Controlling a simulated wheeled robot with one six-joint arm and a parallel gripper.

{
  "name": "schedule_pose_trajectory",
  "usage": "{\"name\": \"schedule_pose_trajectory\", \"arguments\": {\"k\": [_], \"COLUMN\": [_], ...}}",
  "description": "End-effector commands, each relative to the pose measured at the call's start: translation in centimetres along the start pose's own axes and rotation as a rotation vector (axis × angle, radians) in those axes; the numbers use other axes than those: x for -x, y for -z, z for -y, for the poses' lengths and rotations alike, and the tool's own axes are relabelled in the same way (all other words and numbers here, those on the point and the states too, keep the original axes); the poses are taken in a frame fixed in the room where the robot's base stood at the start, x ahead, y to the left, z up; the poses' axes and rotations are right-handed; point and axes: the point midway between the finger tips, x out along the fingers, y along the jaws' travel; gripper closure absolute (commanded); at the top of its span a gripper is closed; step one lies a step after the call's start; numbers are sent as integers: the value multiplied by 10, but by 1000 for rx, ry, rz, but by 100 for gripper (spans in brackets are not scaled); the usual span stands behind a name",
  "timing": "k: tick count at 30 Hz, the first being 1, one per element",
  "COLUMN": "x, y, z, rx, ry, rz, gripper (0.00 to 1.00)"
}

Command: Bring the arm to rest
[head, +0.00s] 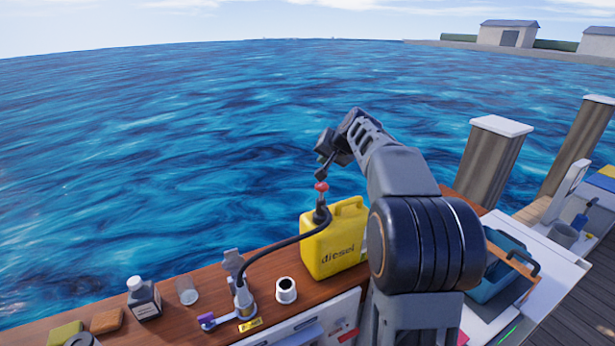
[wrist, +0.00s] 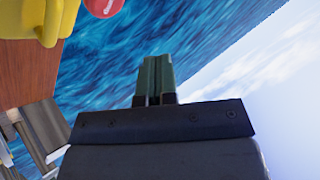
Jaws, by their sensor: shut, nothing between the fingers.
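My arm is raised over the wooden ledge, bent at the elbow, with its wrist up over the water side. My gripper (wrist: 157,75) shows in the wrist view with its two greenish fingers together and nothing between them. In the head view the gripper is small and dark near the arm's far end, and its fingers are hard to make out. A yellow diesel can (head: 335,243) stands upright on the ledge below the wrist. A red knob (head: 321,187) shows above the can's spout, and it also shows in the wrist view (wrist: 103,6), apart from the fingers.
A black hose (head: 284,244) runs from the can's top to a metal fitting (head: 243,297). A white cup-like ring (head: 286,290), a dark bottle (head: 143,298) and a glass jar (head: 187,290) stand on the ledge. A blue toolbox (head: 497,265) is at right. Open water lies beyond.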

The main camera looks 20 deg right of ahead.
Motion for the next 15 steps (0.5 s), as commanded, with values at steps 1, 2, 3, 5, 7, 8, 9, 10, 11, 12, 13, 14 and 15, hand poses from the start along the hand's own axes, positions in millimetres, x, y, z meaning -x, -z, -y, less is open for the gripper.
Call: {"name": "schedule_pose_trajectory", "arguments": {"k": [1, 2, 3, 5, 7, 8, 9, 10, 11, 12, 13, 14, 15], "x": [0, 0, 0, -1, -7, -11, -15, -16, -16, -13, -10, -5, 2], "y": [0, 0, 0, -2, -11, -17, -29, -40, -54, -75, -92, -110, -133], "z": [0, 0, 0, -2, -11, -17, -26, -34, -40, -46, -49, -51, -54], "rx": [0, 0, -1, 5, 8, 10, 13, 20, 31, 53, 75, 98, 135], "ry": [0, 0, 0, -11, -35, -50, -75, -99, -122, -153, -174, -195, -221], "rz": [0, 0, 1, 7, 34, 51, 81, 106, 134, 172, 202, 229, 264], "gripper": [100, 100, 100, 100, 100, 100, 100, 100, 100, 100, 100, 100, 100]}}
